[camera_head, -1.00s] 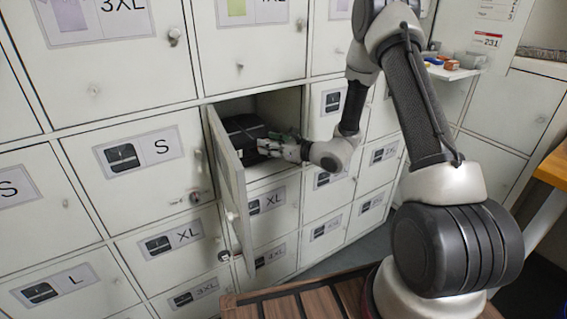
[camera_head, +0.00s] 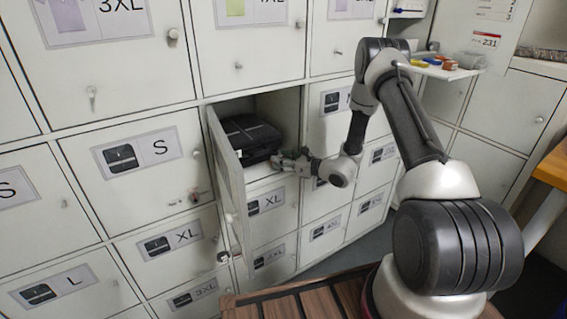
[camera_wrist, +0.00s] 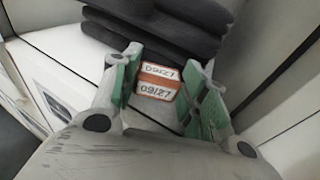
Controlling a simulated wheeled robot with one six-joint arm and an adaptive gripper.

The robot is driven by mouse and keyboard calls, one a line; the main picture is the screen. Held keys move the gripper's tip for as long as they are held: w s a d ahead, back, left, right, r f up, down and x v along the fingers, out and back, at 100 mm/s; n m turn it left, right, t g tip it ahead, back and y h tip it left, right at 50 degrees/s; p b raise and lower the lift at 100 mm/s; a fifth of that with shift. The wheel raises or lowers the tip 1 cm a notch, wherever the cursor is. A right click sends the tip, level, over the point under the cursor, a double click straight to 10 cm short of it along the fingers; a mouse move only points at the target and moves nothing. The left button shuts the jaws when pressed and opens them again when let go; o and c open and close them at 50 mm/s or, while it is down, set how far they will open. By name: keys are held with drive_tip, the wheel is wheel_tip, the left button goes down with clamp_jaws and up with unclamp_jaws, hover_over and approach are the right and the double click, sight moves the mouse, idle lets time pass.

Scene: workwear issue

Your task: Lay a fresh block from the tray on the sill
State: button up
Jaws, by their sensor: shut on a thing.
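My gripper (camera_head: 282,161) is at the front edge of the open locker. In the wrist view its green-padded fingers (camera_wrist: 160,88) are shut on an orange block (camera_wrist: 158,77) with white "09/27" labels. The block is too small to make out in the head view. The pale sill (camera_head: 259,173) is the locker's front floor edge, just below and beside the fingers. Whether the block touches it I cannot tell. The tray (camera_head: 428,71) on the right wall holds several small coloured blocks (camera_head: 448,65).
Dark folded clothes (camera_head: 250,138) fill the locker behind the sill; they also show ahead of the fingers in the wrist view (camera_wrist: 165,30). The open locker door (camera_head: 228,190) stands left of my gripper. Closed lockers surround the opening. A wooden slatted surface (camera_head: 320,297) is in front.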

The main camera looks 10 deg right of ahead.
drive_tip(key=shift+w+d+f, duration=0.1)
drive_tip(key=shift+f, duration=0.55)
drive_tip(key=o, duration=0.6)
drive_tip(key=shift+f, duration=0.15)
